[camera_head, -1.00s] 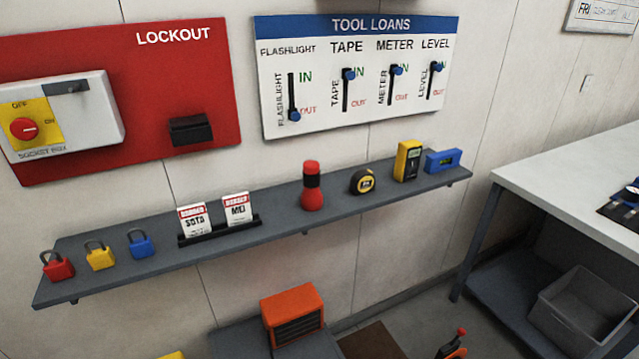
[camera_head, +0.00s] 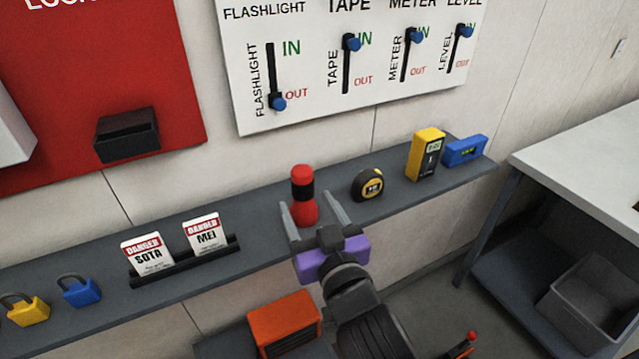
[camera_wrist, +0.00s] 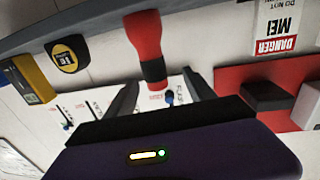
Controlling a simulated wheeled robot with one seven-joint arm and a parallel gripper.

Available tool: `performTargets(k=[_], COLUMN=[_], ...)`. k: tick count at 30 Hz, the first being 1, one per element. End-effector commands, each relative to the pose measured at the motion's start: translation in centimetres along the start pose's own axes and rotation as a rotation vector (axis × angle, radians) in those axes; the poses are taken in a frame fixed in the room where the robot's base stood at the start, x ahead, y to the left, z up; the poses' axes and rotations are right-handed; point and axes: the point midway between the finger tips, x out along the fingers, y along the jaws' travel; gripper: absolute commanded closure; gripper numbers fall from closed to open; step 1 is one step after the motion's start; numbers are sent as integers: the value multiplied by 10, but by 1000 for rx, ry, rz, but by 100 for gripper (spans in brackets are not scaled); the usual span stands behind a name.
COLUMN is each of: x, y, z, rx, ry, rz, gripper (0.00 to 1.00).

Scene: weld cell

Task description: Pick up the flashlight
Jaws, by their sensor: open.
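The red flashlight (camera_head: 303,198) with a black band stands upright on the grey wall shelf (camera_head: 90,318). My gripper (camera_head: 314,212) is open in front of it, with one finger to each side of its lower body in the head view. In the wrist view the flashlight (camera_wrist: 148,50) shows upside down, between and beyond the two fingers of my gripper (camera_wrist: 160,95). I cannot tell whether either finger touches it. On the tool loans board (camera_head: 400,95), the flashlight slider (camera_head: 278,103) is at OUT.
A tape measure (camera_head: 367,184), a yellow meter (camera_head: 425,154) and a blue level (camera_head: 464,150) stand right of the flashlight. Two danger tags (camera_head: 147,254) in a black rack and padlocks (camera_head: 81,291) are to the left. A white table (camera_head: 590,155) is at right.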

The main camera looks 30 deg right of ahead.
Motion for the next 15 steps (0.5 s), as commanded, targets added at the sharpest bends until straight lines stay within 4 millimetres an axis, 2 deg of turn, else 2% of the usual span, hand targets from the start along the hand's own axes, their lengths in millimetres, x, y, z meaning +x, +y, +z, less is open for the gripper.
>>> performTargets(k=[1,5,15], x=[6,15,47], y=[-1,-1,0], z=[-8,-18,-21], rx=[4,10,11], ry=[9,15,16], rz=[7,19,22], gripper=[37,37,37])
